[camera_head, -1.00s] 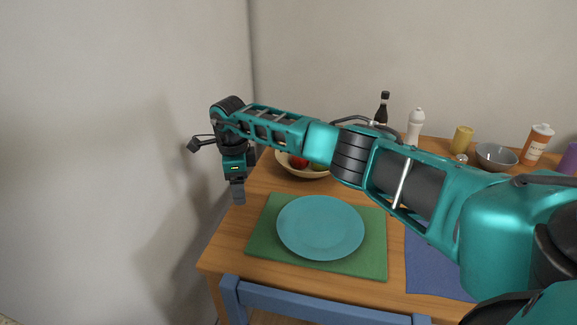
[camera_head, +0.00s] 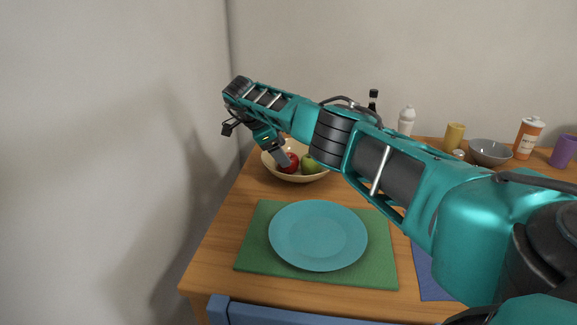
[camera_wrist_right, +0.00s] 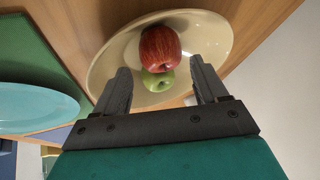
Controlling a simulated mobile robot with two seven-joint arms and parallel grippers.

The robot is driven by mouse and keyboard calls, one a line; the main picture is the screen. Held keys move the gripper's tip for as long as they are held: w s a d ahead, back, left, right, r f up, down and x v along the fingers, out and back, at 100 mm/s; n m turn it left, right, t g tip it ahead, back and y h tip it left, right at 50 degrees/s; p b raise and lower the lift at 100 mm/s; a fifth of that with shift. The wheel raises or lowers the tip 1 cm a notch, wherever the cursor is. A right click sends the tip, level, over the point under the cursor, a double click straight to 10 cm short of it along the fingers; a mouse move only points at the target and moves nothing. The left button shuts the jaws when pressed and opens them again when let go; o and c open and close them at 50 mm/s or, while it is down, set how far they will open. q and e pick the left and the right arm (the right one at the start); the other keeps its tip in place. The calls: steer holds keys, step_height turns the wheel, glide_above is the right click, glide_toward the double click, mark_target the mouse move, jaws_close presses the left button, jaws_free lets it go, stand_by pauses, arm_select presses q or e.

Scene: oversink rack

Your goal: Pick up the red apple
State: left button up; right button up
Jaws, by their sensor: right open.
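The red apple (camera_head: 289,163) lies in a cream bowl (camera_head: 318,178) on the wooden table, beside a green apple (camera_head: 310,164). In the right wrist view the red apple (camera_wrist_right: 160,47) shows ahead of the fingers, with the green apple (camera_wrist_right: 158,80) partly behind it, inside the bowl (camera_wrist_right: 104,68). My right gripper (camera_head: 283,160) is at the bowl, its fingers close to the red apple in the head view. In the wrist view the right gripper (camera_wrist_right: 161,86) is open, its two fingers apart with nothing held between them. My left gripper is not in view.
A teal plate (camera_head: 318,236) lies on a green placemat (camera_head: 252,258) in front of the bowl. A dark bottle (camera_head: 373,98), white shaker (camera_head: 406,121), yellow cup (camera_head: 454,136), grey bowl (camera_head: 489,152) and orange-white bottle (camera_head: 529,138) stand farther right. A blue chair (camera_head: 290,314) is at the front edge.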

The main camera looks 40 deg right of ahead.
mark_target(292, 169)
steer(key=b+x, duration=0.1)
steer(key=x, duration=0.3)
steer(key=shift+w+f+b, duration=0.1)
steer(key=shift+f+b, duration=0.25)
steer(key=shift+b, duration=0.05)
steer(key=c, duration=0.8)
steer(key=shift+c, duration=0.3)
steer(key=shift+r, duration=0.15)
